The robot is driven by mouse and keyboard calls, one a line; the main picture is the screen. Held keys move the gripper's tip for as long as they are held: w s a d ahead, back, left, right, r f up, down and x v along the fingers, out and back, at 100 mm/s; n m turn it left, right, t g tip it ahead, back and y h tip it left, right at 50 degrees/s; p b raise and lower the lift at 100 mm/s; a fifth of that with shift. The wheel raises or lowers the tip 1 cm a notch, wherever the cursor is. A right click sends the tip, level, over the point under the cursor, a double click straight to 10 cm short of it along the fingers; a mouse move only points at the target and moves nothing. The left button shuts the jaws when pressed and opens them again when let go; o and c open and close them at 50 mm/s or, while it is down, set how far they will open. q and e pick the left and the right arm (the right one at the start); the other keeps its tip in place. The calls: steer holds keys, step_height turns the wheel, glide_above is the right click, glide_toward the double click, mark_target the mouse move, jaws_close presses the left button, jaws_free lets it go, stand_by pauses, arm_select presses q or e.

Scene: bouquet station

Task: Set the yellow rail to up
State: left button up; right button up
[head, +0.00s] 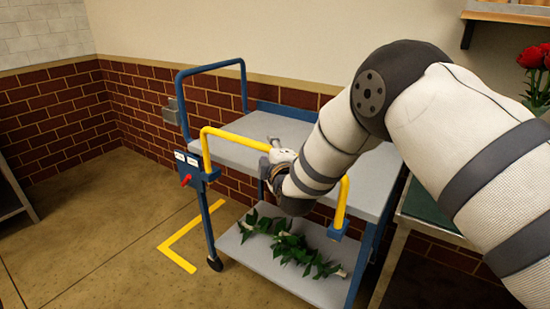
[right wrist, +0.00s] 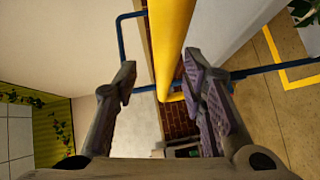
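The yellow rail (head: 236,138) is on the near side of the blue cart (head: 243,83). Its crossbar stands above the blue end brackets; I cannot tell whether it is fully upright. My right gripper (head: 275,153) is at the middle of the crossbar, and the arm hides part of the rail. In the right wrist view the rail (right wrist: 172,40) runs between the two spread fingers (right wrist: 163,90), with gaps beside it. The gripper is open. My left gripper is not in view.
A blue box with labels and a red lever (head: 186,180) is on the cart's left post. Green stems (head: 290,246) lie on the lower shelf (head: 320,289). A green-topped table (head: 424,204) and red flowers (head: 533,57) are at right. Floor at left is clear.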

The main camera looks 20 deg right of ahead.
steer(key=s+a+r, duration=0.1)
steer(key=s, duration=0.7)
steer(key=shift+s+r, duration=0.15)
steer(key=s+d+f+m+g+y+p, duration=0.15)
steer(key=s+f+m+g, duration=0.65)
steer(key=s+f, duration=1.35)
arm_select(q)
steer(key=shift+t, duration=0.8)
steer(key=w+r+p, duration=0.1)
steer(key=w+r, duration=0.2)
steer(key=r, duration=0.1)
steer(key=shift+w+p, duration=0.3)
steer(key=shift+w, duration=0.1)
arm_select(e)
steer(key=s+f+m+g, duration=0.1)
steer(key=s+m+g, duration=0.1)
steer(key=s, duration=0.8)
steer(key=s+d+f+m+g, duration=0.1)
steer(key=s+g, duration=0.4)
steer(key=s, duration=0.6)
steer(key=s+f+m+g, duration=0.2)
steer(key=s+m+g, duration=0.1)
steer(key=s, duration=0.8)
steer(key=shift+d+f+m+g, duration=0.25)
steer(key=shift+d+m+g, duration=0.05)
steer(key=shift+m, duration=0.4)
steer(key=shift+w+y, duration=0.1)
steer(key=shift+y, duration=0.15)
